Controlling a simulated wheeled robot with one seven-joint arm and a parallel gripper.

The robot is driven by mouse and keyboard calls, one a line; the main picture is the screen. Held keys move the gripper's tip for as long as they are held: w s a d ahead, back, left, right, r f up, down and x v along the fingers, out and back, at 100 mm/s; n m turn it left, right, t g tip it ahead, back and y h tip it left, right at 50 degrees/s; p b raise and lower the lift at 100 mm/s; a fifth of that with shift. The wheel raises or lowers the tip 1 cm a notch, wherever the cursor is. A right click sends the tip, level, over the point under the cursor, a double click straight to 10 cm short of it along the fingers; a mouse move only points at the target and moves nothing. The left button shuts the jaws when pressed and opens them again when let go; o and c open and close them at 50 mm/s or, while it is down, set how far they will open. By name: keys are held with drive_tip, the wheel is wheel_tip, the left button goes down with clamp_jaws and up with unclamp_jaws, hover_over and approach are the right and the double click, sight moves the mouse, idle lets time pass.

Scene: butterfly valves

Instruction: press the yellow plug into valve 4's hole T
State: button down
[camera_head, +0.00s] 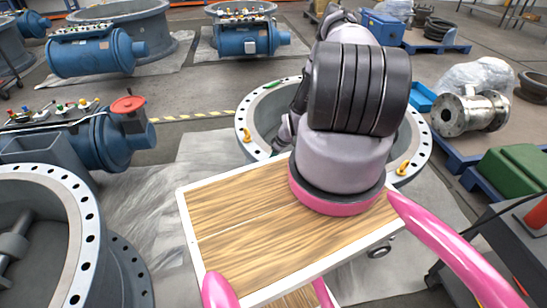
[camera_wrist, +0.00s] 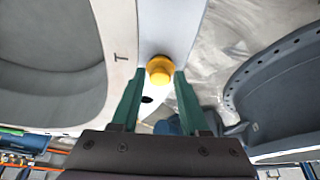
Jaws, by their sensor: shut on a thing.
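In the wrist view, my gripper (camera_wrist: 159,76) has its two green fingers on either side of the yellow plug (camera_wrist: 159,65) and is shut on it. The plug is over the pale flange (camera_wrist: 182,28) of a valve. A dark hole (camera_wrist: 147,99) shows between the fingers. Whether the plug touches the flange or sits in a hole cannot be told. In the head view, my arm hides my gripper and the plug; a valve ring (camera_head: 252,118) shows behind it. No valve number is readable.
The valve ring has yellow lifting eyes (camera_head: 403,168) on its rim. A wooden-topped table (camera_head: 240,215) with a white edge is in front. Another large valve ring (camera_head: 70,200) is at left. A metal pipe part (camera_head: 470,112) stands on a pallet at right.

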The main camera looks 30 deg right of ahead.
drive_tip(key=shift+f, duration=0.15)
idle(0.5)
drive_tip(key=shift+f, duration=0.35)
drive_tip(key=shift+c, duration=1.7)
unclamp_jaws()
drive_tip(key=o, duration=0.3)
drive_tip(key=shift+o, duration=0.2)
drive_tip(key=shift+r, duration=0.1)
drive_tip(key=shift+r, duration=2.95)
